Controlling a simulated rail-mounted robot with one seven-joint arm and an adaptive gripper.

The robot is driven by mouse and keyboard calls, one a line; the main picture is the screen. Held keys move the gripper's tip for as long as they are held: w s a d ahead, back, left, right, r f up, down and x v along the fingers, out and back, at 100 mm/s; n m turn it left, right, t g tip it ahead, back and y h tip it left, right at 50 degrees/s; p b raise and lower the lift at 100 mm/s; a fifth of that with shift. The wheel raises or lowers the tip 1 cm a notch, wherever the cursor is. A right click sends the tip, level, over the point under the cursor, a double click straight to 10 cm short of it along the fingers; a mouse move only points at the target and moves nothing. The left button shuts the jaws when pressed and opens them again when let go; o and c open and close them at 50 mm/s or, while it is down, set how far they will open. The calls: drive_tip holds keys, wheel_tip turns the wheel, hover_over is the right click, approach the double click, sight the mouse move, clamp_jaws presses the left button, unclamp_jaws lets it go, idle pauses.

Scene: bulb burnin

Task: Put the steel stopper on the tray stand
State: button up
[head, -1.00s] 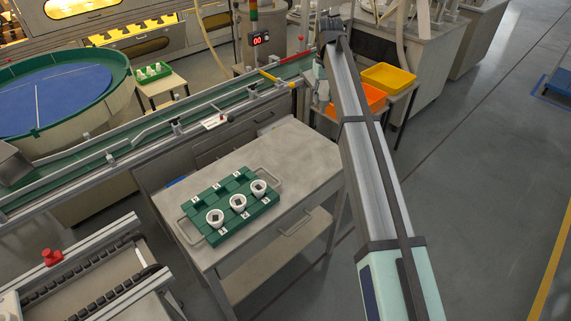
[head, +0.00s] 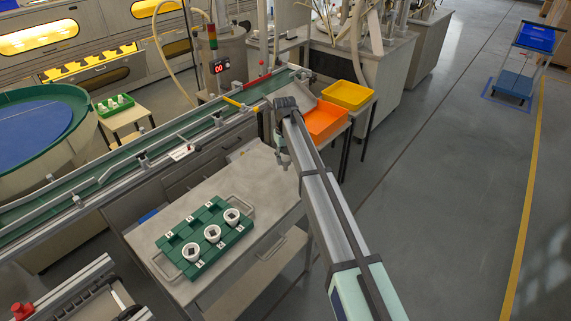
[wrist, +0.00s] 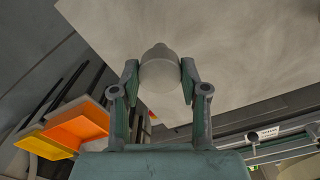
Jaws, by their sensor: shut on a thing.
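My gripper (wrist: 160,80) is shut on a pale grey rounded piece with a narrower knob at its end, apparently the steel stopper (wrist: 160,68). Both fingers press its sides. In the head view my gripper (head: 283,158) hangs above the back right corner of a grey-topped table (head: 150,229), seemingly the tray stand; the held piece is too small to make out there. In the wrist view the bare table top (wrist: 235,45) lies beyond the piece, apart from it as far as I can tell.
A green tray (head: 178,238) with handles and several white ring-shaped sockets fills the table's middle. The table's back right is bare. A conveyor (head: 160,150) runs behind. An orange bin (head: 327,120) and a yellow bin (head: 348,95) stand to the right of my gripper.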

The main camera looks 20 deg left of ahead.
sight(286, 165)
drive_tip(key=shift+f+p, duration=0.4)
drive_tip(key=shift+f, duration=1.5)
drive_tip(key=shift+f, duration=0.15)
drive_tip(key=o, duration=1.2)
drive_tip(key=shift+o, duration=0.2)
wheel_tip(286, 165, up, 12)
drive_tip(key=b, duration=0.3)
drive_tip(key=shift+s+a+r, duration=0.1)
drive_tip(key=shift+r, duration=0.1)
